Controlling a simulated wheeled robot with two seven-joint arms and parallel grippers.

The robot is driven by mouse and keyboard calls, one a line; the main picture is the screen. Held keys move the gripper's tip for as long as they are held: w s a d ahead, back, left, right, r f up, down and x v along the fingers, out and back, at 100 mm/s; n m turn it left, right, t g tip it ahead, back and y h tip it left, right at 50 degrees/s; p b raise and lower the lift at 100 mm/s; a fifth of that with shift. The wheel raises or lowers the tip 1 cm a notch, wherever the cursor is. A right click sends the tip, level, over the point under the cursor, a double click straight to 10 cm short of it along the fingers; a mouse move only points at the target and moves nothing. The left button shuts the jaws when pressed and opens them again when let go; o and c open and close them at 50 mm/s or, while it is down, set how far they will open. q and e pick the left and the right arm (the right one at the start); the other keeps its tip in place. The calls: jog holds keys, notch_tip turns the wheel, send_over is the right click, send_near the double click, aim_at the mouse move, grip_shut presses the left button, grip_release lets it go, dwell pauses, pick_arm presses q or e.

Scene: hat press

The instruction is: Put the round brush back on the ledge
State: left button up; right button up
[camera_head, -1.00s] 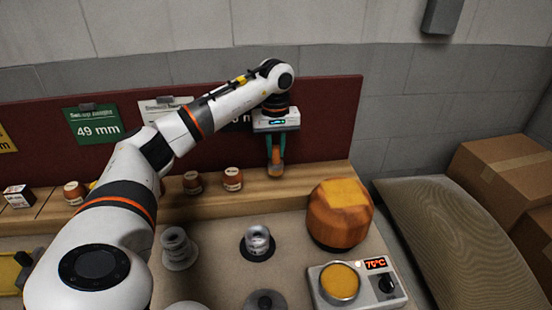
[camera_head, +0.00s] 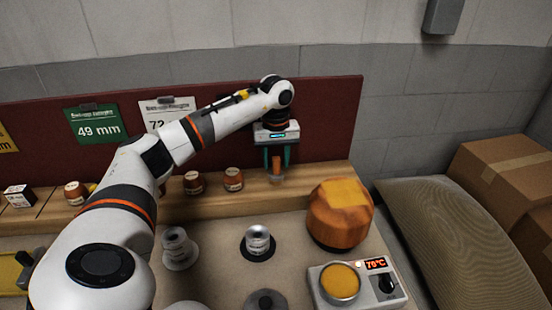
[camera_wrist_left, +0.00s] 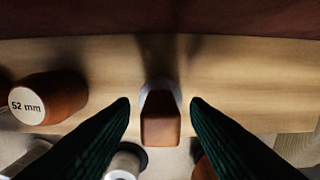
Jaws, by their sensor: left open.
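The round brush (camera_head: 277,171) stands on the wooden ledge (camera_head: 320,174), near its right end. It has a brown handle, and in the left wrist view the brush (camera_wrist_left: 160,122) shows a pale grey rim beyond the handle. My left gripper (camera_head: 277,166) points down over it with its green fingers spread on both sides. The left wrist view shows gaps between the brush and both fingertips (camera_wrist_left: 160,104). The ledge also fills the middle of that view (camera_wrist_left: 225,75). My right gripper is not in view.
Brown labelled blocks (camera_head: 233,179) stand on the ledge to the left; one reads 52 mm (camera_wrist_left: 50,98). A large orange-brown block (camera_head: 337,225) stands on the bench in front, right of the gripper. A dark red board (camera_head: 330,120) rises behind the ledge.

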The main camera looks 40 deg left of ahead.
pick_arm(q)
notch_tip(320, 180, up, 12)
jog(key=shift+r, duration=0.2)
dwell(0.4)
